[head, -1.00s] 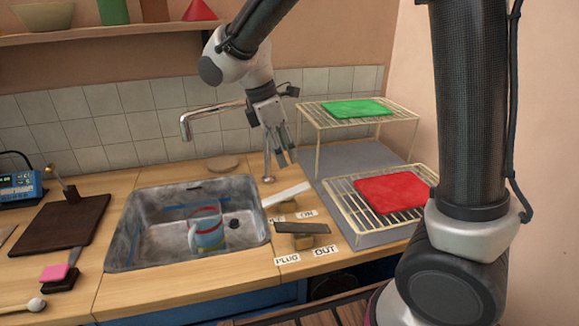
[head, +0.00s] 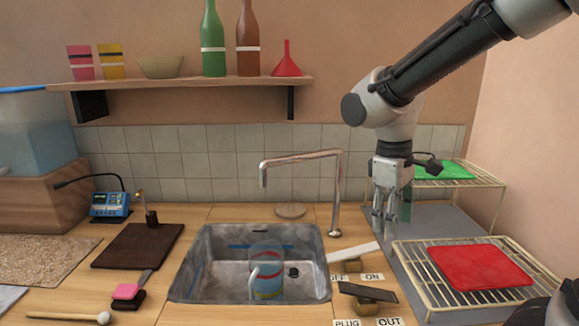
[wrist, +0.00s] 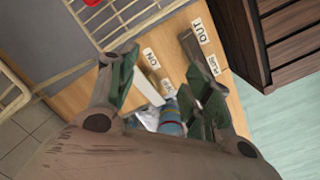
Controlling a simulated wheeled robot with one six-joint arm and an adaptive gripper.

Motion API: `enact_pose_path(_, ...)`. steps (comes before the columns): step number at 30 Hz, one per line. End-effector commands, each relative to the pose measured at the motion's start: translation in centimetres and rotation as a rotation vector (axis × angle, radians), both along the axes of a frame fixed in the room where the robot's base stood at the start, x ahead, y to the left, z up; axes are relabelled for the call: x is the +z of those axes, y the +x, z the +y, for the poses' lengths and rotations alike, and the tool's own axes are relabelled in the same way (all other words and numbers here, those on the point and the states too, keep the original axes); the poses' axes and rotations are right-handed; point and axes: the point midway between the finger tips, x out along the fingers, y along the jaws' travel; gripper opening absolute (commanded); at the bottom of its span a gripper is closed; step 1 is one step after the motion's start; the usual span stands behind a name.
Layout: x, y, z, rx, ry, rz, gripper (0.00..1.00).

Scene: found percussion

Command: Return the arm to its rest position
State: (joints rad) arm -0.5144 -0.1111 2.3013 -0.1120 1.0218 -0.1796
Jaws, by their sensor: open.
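My gripper (head: 384,212) is open and empty. In the wrist view my gripper's fingers (wrist: 160,95) stand apart. Between and beyond them show the ON label (wrist: 150,57), the OUT label (wrist: 200,31) and part of a striped jug (wrist: 171,117). In the head view the jug (head: 267,272) stands in the sink (head: 205,288). The white lever (head: 354,252) and the dark lever (head: 368,291) lie right of the sink, below my gripper.
A shelf (head: 190,83) with bottles hangs on the wall. A dark board (head: 135,246) lies left of the sink.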

Motion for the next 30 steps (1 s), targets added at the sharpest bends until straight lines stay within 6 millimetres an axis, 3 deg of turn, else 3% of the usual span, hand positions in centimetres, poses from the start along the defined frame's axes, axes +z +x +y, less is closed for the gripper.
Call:
enact_pose_path(6, 2.6, -5.8, -7.3, -0.421, 0.151, -0.159, 0.5)
enact_pose_path(12, 4.3, -10.3, -11.9, -0.636, 0.234, -0.317, 0.5)
enact_pose_path(18, 6.0, -11.6, -14.1, -0.726, 0.252, -0.414, 0.5)
enact_pose_path(30, 6.0, -11.6, -14.2, -0.731, 0.248, -0.412, 0.5)
